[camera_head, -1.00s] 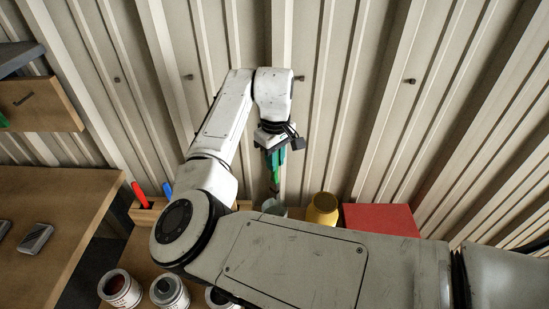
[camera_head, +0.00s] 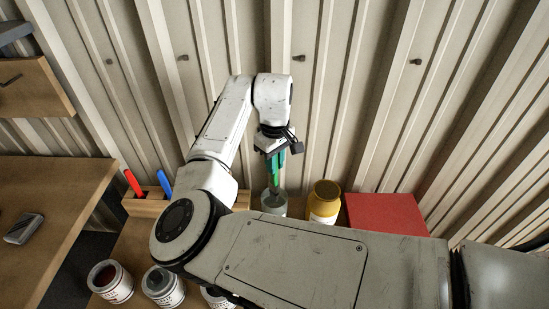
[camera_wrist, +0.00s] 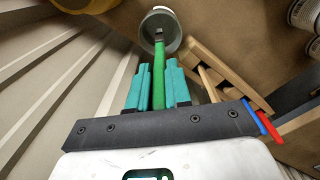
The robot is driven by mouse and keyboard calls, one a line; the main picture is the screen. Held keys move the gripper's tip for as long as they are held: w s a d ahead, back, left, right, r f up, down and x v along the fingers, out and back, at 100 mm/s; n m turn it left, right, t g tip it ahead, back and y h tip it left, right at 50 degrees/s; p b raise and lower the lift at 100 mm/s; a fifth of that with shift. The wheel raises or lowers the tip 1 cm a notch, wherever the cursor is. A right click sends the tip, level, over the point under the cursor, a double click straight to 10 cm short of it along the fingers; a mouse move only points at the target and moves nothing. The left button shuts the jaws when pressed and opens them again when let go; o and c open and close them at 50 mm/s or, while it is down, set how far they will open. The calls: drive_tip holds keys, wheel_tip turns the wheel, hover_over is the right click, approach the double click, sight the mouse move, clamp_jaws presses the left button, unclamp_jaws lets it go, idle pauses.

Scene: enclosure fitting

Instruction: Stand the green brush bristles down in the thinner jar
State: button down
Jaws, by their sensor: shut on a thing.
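My gripper (camera_head: 275,162), with teal fingers, is shut on the green brush (camera_head: 274,173). The brush hangs close to upright with its lower end downward. The thinner jar (camera_head: 273,204), a small clear-grey vessel, stands directly below. In the wrist view the green handle (camera_wrist: 159,80) runs between the fingers (camera_wrist: 158,72) to the round mouth of the jar (camera_wrist: 145,38). The brush's lower end overlaps the jar mouth there; how deep it sits, I cannot tell. The bristles are small and hard to make out.
A yellow jar (camera_head: 323,203) stands just right of the thinner jar, and a red box (camera_head: 386,213) further right. A wooden rack (camera_head: 145,207) holds a red brush (camera_head: 133,183) and a blue brush (camera_head: 164,183) at left. Paint cans (camera_head: 110,282) stand in front. A corrugated wall rises behind.

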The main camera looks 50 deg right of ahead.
drive_tip(key=shift+f+b, duration=0.8)
drive_tip(key=shift+f, duration=1.8)
drive_tip(key=c, duration=1)
unclamp_jaws()
drive_tip(key=shift+r, duration=0.1)
wheel_tip(320, 180, up, 11)
drive_tip(key=shift+f+b, duration=0.2)
drive_tip(key=shift+b, duration=0.25)
